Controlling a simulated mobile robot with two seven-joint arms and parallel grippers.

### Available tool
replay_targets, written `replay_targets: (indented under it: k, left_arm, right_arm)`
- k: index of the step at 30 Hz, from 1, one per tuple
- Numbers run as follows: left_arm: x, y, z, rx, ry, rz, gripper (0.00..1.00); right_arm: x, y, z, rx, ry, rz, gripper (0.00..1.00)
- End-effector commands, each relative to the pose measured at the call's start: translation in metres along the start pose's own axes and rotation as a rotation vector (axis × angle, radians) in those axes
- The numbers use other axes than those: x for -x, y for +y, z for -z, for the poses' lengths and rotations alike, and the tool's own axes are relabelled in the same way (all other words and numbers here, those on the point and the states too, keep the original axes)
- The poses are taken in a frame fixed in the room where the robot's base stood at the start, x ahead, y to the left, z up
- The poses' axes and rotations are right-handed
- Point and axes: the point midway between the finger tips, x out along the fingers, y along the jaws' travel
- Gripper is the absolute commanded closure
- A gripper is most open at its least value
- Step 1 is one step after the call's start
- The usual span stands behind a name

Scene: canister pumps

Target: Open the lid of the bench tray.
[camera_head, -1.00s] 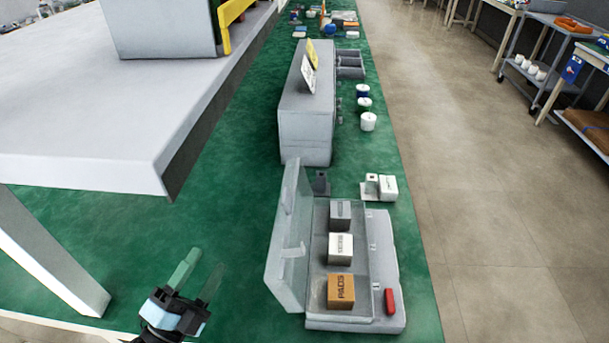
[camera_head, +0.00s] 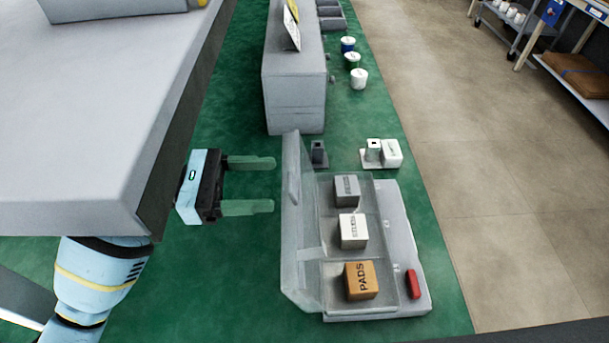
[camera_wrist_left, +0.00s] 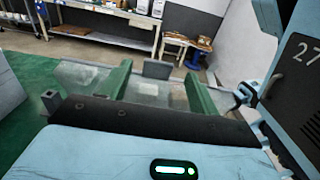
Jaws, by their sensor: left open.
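The bench tray (camera_head: 398,225) sits on the green bench, a grey tray with a clear inner bin holding a grey box (camera_head: 346,190), a white box (camera_head: 353,231) and an orange box marked PADS (camera_head: 361,281). Its translucent lid (camera_head: 298,225) stands raised, roughly upright along the left side. My left gripper (camera_head: 249,185) is open and empty, left of the lid, its green fingers pointing at the lid's outer face with a small gap. In the left wrist view the fingers (camera_wrist_left: 158,92) point towards the translucent lid (camera_wrist_left: 90,77). My right gripper is not in view.
A red piece (camera_head: 412,284) lies on the tray's right strip. A grey cabinet (camera_head: 295,90) stands behind the tray. A white box with a small stand (camera_head: 391,153) and white tubs (camera_head: 359,79) are near the right edge. A grey overhead shelf (camera_head: 80,130) covers the left.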

Motion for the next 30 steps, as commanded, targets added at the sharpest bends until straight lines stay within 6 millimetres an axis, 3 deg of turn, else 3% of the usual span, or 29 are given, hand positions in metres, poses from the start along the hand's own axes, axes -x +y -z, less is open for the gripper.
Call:
replay_targets:
  k: [15,27,30]
  left_arm:
    - [-0.067,0.0,-0.003,0.002,-0.005,0.001,0.38]
    - [-0.074,0.0,-0.001,0.003,-0.003,-0.001,0.38]
    - [-0.074,0.0,-0.001,0.003,-0.003,-0.001,0.51]
  right_arm:
    - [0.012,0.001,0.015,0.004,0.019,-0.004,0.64]
    - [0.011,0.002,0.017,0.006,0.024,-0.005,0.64]
    - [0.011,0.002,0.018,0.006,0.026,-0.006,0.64]
